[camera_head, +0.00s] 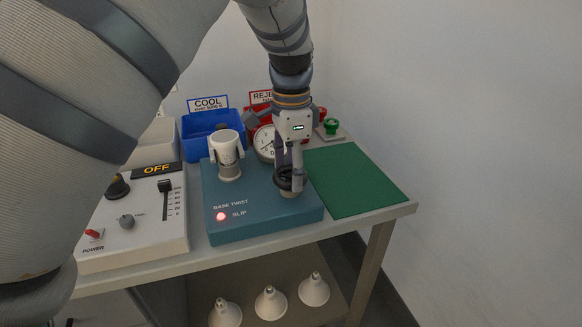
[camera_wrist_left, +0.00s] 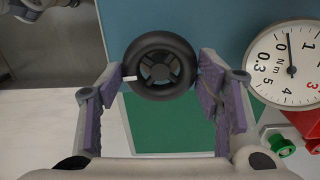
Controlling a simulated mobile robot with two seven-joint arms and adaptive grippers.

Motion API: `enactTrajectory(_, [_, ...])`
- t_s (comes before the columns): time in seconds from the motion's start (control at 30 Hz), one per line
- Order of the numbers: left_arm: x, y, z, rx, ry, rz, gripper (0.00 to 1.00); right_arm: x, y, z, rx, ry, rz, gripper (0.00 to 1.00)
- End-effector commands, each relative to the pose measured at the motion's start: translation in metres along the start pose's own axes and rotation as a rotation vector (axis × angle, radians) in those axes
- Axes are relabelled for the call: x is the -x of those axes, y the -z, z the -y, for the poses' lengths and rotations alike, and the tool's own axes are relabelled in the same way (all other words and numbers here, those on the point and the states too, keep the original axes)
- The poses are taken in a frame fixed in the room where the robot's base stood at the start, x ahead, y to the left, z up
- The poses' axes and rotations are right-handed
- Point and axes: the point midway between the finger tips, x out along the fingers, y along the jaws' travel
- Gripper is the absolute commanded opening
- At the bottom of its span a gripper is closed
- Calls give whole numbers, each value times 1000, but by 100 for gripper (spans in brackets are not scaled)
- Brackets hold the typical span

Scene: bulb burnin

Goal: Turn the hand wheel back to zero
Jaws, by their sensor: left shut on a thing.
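The black hand wheel (camera_head: 284,183) sits on the right part of the teal base twist box (camera_head: 265,217). In the left wrist view the wheel (camera_wrist_left: 160,66) shows its spokes and a white mark on its left rim. My left gripper (camera_head: 290,176) points down over the wheel, shut on it, with a purple-padded finger on either side of the rim. The round dial gauge (camera_wrist_left: 290,64) stands behind the wheel and is partly covered by the gripper in the head view (camera_head: 264,141). The red lamp by SLIP (camera_head: 221,216) is lit. My right gripper is out of view.
A white socket holder (camera_head: 228,152) stands on the box left of the wheel. A white control panel (camera_head: 140,220) reading OFF is at left. A blue COOL bin (camera_head: 197,137) and red REJECT bin are behind. A green mat (camera_head: 354,180) lies clear at right. Bulbs (camera_head: 270,303) are below.

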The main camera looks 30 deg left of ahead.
Motion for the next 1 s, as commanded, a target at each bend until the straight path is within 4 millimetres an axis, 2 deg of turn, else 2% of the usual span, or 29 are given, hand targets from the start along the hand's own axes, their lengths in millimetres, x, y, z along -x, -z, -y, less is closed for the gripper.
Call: enactTrajectory(1.0, [-1,-1,1,965,-1,1,31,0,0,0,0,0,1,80])
